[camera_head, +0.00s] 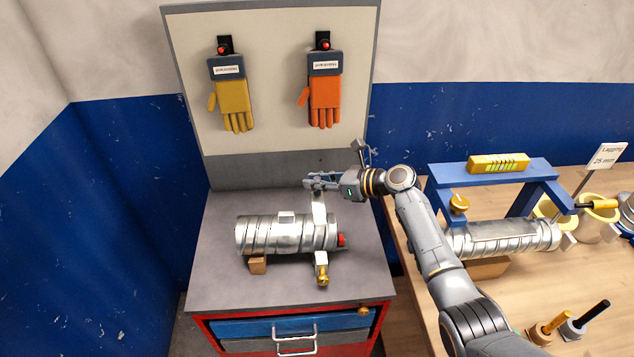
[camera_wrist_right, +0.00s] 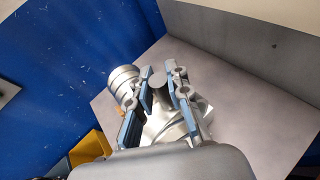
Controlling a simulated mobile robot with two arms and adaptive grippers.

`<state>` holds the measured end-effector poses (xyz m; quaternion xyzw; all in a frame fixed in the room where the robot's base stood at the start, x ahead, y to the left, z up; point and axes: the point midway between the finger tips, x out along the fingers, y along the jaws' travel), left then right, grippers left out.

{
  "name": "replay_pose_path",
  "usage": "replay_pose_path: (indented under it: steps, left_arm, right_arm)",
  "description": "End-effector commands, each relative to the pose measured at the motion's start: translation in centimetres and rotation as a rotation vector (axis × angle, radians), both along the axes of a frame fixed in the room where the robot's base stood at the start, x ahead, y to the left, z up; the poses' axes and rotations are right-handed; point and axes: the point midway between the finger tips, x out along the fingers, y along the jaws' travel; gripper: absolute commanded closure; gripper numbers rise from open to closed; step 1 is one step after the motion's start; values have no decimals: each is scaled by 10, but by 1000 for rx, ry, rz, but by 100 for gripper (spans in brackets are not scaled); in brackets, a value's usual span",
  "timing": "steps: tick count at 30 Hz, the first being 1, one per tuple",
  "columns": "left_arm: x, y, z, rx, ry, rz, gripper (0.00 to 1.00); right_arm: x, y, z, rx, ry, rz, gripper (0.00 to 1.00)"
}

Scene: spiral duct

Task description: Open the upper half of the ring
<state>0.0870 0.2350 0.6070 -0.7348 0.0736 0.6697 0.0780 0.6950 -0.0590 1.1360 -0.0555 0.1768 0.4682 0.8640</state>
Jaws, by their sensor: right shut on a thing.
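A silver spiral duct (camera_head: 265,234) lies on a grey cabinet top, held up on a small wooden block (camera_head: 258,265). A ring sits around its right end. The ring's upper half (camera_head: 319,208) stands up from the duct as a silver band. The lower part (camera_head: 321,260) shows at the front with a brass knob (camera_head: 323,276). My right gripper (camera_head: 313,182) is above and behind the duct, shut on the top end of the upper half. In the right wrist view, the fingers (camera_wrist_right: 160,85) have a grey rounded piece between them, with the duct (camera_wrist_right: 122,80) behind. My left gripper is out of view.
A back panel (camera_head: 270,90) with a yellow glove (camera_head: 233,100) and an orange glove (camera_head: 324,100) rises behind the cabinet. At right, a wooden bench holds a blue frame (camera_head: 500,172) over another duct (camera_head: 505,236). The cabinet top's front left is clear.

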Motion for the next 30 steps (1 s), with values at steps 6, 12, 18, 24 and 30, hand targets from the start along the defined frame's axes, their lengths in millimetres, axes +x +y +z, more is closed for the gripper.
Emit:
replay_pose_path:
  steps: [6,12,18,24,30]
  left_arm:
    - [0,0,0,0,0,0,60]
    - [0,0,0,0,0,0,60]
    - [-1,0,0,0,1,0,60]
    - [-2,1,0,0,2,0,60]
    - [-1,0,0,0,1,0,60]
  right_arm:
    - [0,0,0,0,0,0,100]
    - [0,0,0,0,0,0,59]
    - [0,0,0,0,-2,-1,59]
    - [-6,-12,4,0,-2,-3,59]
    - [-26,-45,18,-3,-4,-4,59]
